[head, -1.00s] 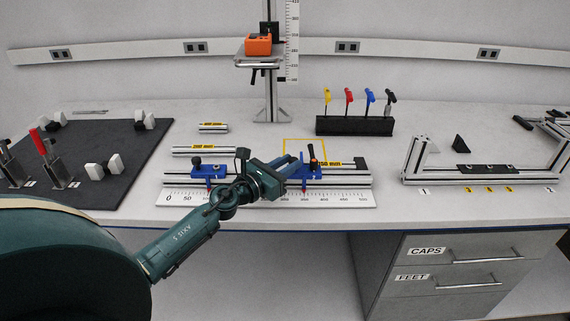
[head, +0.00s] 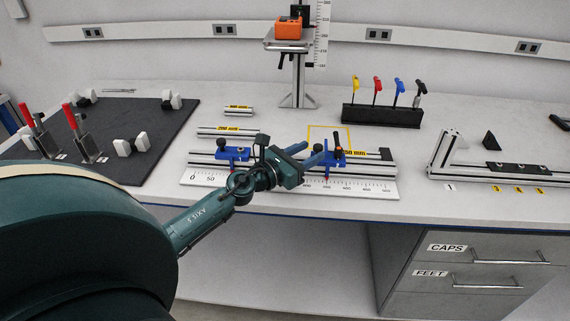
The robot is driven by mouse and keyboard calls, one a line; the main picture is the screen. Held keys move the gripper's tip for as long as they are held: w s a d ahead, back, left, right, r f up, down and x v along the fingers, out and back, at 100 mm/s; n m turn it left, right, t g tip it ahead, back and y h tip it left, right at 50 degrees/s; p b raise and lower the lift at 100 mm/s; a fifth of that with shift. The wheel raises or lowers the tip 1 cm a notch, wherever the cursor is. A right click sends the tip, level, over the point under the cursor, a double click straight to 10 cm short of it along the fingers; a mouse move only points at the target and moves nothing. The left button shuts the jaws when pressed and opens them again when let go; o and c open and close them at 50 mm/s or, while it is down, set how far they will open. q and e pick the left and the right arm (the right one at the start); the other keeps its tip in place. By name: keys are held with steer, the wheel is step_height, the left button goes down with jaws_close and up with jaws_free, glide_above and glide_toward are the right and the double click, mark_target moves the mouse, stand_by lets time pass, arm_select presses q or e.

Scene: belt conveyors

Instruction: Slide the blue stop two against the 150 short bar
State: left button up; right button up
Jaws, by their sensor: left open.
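Blue stop two (head: 336,157), with a black knob on top, sits on the rail of the measuring fixture (head: 205,173), right of the other blue stop (head: 234,154). A bar with a yellow label (head: 366,154) lies on the fixture just right of stop two; the label seems to end in "50 mm", its first digit unclear. My left gripper (head: 308,153) is open, its blue fingers at the left side of stop two. Whether they touch it cannot be told. My wrist hides part of the rail between the stops. My right gripper is out of view.
Two labelled loose bars (head: 238,111) (head: 225,131) lie behind the fixture. A black holder (head: 381,116) with coloured hex keys stands behind to the right. A dark mat (head: 60,145) with red-handled clamps lies left. An aluminium frame (head: 452,155) stands right.

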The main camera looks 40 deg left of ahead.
arm_select(q)
steer(key=b+v, duration=0.3)
steer(key=v, duration=0.7)
steer(key=shift+s+f, duration=0.1)
steer(key=shift+s, duration=0.15)
steer(key=shift+s+a, duration=0.1)
steer(key=shift+s, duration=0.4)
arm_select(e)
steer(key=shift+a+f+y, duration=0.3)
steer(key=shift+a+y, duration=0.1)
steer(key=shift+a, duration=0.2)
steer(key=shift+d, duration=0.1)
